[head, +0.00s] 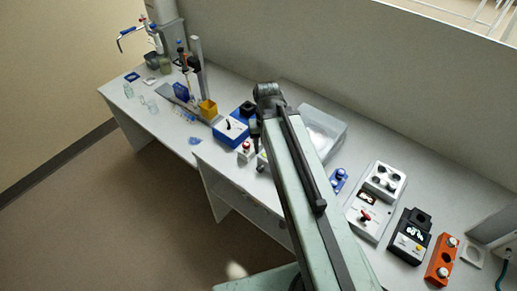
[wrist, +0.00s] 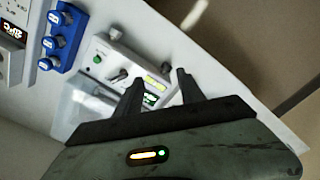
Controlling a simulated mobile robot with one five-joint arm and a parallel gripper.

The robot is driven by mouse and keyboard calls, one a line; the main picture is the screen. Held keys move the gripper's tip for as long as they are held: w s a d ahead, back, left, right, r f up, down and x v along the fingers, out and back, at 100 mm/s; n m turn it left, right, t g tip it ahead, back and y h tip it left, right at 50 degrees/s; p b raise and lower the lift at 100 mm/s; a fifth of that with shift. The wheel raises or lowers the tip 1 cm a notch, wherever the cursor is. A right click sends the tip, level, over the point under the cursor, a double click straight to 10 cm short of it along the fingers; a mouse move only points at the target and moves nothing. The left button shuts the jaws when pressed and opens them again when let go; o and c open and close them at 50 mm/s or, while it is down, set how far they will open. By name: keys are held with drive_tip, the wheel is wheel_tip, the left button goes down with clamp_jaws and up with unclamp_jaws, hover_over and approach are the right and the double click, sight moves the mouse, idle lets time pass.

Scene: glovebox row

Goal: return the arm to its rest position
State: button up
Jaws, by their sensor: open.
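My arm (head: 300,180) rises from the bottom of the head view and reaches over the bench, its dark joint (head: 268,92) at the far end. In the wrist view my gripper (wrist: 159,82) has its two dark fingers apart, with nothing between them. Beyond the fingers is a white device (wrist: 122,68) with a green button, a knob and lit displays. I cannot tell how far the fingertips are above it. In the head view the gripper is mostly hidden behind the arm.
The white bench (head: 220,165) runs along the wall. A clear bin (head: 322,130), a blue device (head: 230,131), a white device with a red knob (head: 367,215), a black device (head: 408,238) and an orange box (head: 441,262) stand on it. Floor (head: 130,220) at left is clear.

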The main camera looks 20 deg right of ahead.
drive_tip(key=a+n, duration=0.1)
drive_tip(key=a, duration=0.2)
drive_tip(key=shift+s+a, duration=0.15)
wheel_tip(320, 180, down, 14)
drive_tip(key=b, duration=1.4)
drive_tip(key=shift+f, duration=0.1)
